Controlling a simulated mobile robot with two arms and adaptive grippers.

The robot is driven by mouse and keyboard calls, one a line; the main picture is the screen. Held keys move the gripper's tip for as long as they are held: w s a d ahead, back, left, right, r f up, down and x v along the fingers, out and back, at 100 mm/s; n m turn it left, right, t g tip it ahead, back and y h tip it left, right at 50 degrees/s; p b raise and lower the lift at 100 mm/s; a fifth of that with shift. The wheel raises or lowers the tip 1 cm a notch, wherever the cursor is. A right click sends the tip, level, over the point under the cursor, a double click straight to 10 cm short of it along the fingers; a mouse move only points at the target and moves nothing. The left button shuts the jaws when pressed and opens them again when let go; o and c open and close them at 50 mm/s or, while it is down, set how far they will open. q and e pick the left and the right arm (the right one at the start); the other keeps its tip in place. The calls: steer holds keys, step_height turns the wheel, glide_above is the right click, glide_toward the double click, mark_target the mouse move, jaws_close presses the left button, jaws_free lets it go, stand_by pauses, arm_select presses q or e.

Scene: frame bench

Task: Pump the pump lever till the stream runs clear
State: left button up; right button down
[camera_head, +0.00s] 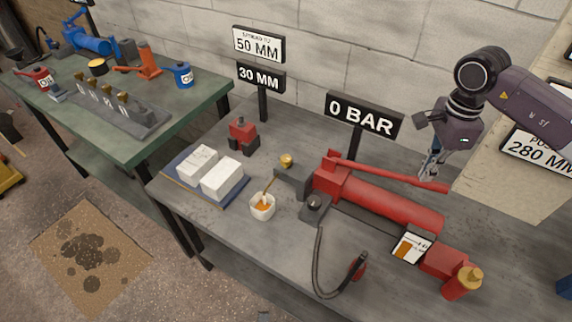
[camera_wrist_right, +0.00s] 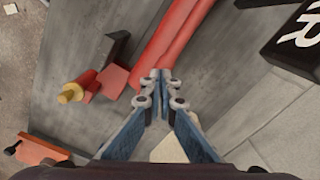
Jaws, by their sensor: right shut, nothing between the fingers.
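The red hand pump (camera_head: 400,207) lies on the grey bench, with its long red pump lever (camera_head: 390,174) along the top, lowered close to the body. My right gripper (camera_head: 430,172) is shut and empty, pointing down at the lever's free end; I cannot tell whether it touches. In the right wrist view, the shut fingertips (camera_wrist_right: 160,76) meet at the end of a red bar, with the red pump parts beside it. A white cup (camera_head: 262,208) with orange fluid stands left of the pump. I see no running stream. My left gripper is not in view.
A "0 BAR" sign (camera_head: 363,115) stands behind the pump. A black hose (camera_head: 318,265) lies in front. White blocks (camera_head: 222,179) sit on a blue tray at left. A green bench (camera_head: 150,140) adjoins at left.

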mark_target(421, 185)
step_height(421, 185, down, 5)
steer(key=b, duration=0.3)
steer(key=shift+f, duration=0.15)
step_height(421, 185, up, 9)
steer(key=p, duration=0.5)
steer(key=shift+f+p, duration=0.1)
steer(key=shift+p, duration=0.25)
steer(key=shift+f, duration=0.15)
step_height(421, 185, down, 8)
steer(key=b, duration=0.6)
steer(key=shift+f, duration=0.15)
step_height(421, 185, up, 8)
steer(key=p, duration=0.5)
steer(key=shift+r, duration=0.25)
